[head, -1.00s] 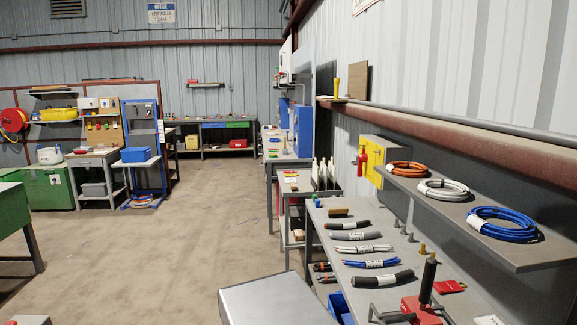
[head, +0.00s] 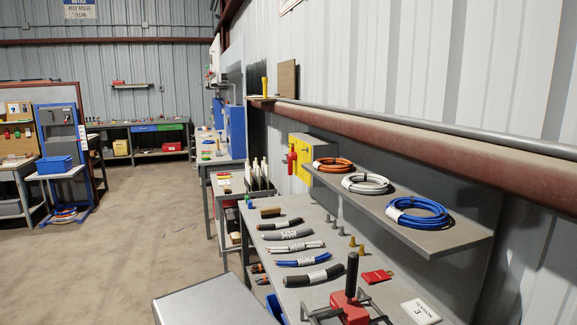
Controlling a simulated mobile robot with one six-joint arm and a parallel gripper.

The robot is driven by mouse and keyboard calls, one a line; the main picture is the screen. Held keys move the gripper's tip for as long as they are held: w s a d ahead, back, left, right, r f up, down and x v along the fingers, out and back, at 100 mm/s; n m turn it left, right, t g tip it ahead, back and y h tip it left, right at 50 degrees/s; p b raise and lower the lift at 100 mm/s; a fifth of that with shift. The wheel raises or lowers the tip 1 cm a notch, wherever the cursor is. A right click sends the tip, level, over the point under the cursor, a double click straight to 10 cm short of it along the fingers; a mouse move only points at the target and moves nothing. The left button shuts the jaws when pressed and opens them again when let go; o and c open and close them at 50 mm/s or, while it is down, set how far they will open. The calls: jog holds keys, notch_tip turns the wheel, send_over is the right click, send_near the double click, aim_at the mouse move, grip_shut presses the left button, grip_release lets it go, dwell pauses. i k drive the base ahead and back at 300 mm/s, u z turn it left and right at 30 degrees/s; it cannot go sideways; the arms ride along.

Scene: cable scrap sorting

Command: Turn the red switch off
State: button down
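A red switch handle (head: 292,158) sticks out from the left side of a yellow box (head: 305,158), which is on the right-hand wall beyond the shelf. The handle looks roughly upright. At this distance I cannot read its setting or any marks on it. My gripper is not in view, and nothing touches the switch.
A workbench (head: 262,232) with several cable pieces runs below the switch. A red-based tool with a black handle (head: 351,275) stands at its near end. A shelf (head: 440,238) holds orange, white and blue coils. A grey flat top (head: 210,305) stands in front. Floor at left is clear.

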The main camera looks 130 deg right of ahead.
aim_at(292, 156)
jog(key=u, duration=0.85)
jog(key=k, duration=0.15)
jog(key=z, duration=2.95)
jog(key=k, duration=0.2)
jog(key=z, duration=0.6)
jog(key=k, duration=0.1)
jog(key=z, duration=2.15)
jog(key=k, duration=0.2)
jog(key=z, duration=0.05)
